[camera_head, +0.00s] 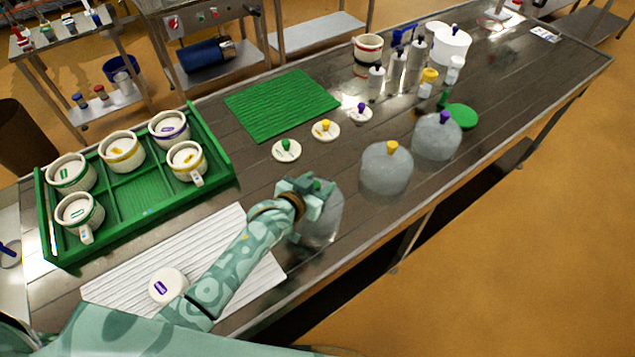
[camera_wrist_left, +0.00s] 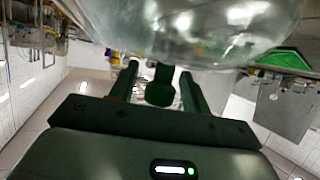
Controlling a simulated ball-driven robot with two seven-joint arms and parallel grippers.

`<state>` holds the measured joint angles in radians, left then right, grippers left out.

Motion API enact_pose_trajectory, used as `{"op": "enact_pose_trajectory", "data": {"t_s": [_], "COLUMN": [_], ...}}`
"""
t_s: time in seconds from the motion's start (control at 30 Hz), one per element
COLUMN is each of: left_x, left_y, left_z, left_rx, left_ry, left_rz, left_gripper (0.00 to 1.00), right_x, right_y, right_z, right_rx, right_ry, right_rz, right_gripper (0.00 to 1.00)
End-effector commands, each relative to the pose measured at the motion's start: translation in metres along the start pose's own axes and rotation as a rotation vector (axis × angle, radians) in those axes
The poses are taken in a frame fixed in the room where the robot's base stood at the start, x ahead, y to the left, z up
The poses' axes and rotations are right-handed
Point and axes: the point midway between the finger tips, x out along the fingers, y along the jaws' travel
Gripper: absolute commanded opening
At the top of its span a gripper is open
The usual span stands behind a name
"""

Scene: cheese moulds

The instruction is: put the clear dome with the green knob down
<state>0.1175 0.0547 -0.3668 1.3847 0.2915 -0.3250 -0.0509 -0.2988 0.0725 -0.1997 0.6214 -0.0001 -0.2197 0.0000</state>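The clear dome (camera_head: 322,222) appears to stand upright on the steel table near its front edge, partly hidden by my left arm. Its green knob (camera_head: 318,185) shows among the fingers of my left gripper (camera_head: 305,188). In the left wrist view, the green knob (camera_wrist_left: 160,88) is between the two fingers of the left gripper (camera_wrist_left: 160,92), with a gap visible on each side. The fingers look open around the knob. The dome's clear wall (camera_wrist_left: 195,25) fills the top of that view. My right gripper is not in view.
A dome with a yellow knob (camera_head: 386,172) and one with a purple knob (camera_head: 437,138) stand to the right. Small knobbed lids (camera_head: 286,151) lie behind, before a green mat (camera_head: 282,104). A green tray (camera_head: 140,190) of moulds and a white ribbed board (camera_head: 125,292) are left.

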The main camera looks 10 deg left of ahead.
Motion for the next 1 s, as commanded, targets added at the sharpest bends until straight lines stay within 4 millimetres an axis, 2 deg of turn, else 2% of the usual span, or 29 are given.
{"op": "enact_pose_trajectory", "data": {"t_s": [0.17, 0.27, 0.7, 0.83, 1.0], "left_x": [-0.001, -0.009, -0.103, -0.117, -0.122], "left_y": [0.000, 0.000, 0.000, 0.000, 0.000], "left_z": [-0.002, -0.004, -0.003, -0.004, -0.003], "left_rx": [0.000, 0.000, 0.000, 0.000, 0.000], "left_ry": [0.000, 0.000, -0.001, 0.000, 0.000], "left_rz": [0.000, 0.000, 0.000, 0.000, 0.000], "left_gripper": [0.47, 0.47, 0.47, 0.47, 0.47], "right_x": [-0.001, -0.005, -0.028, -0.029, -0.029], "right_y": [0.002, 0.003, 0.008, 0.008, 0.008], "right_z": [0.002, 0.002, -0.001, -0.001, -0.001], "right_rx": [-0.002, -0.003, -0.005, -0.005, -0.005], "right_ry": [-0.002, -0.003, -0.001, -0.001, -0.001], "right_rz": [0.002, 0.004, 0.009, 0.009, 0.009], "right_gripper": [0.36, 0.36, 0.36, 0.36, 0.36]}}
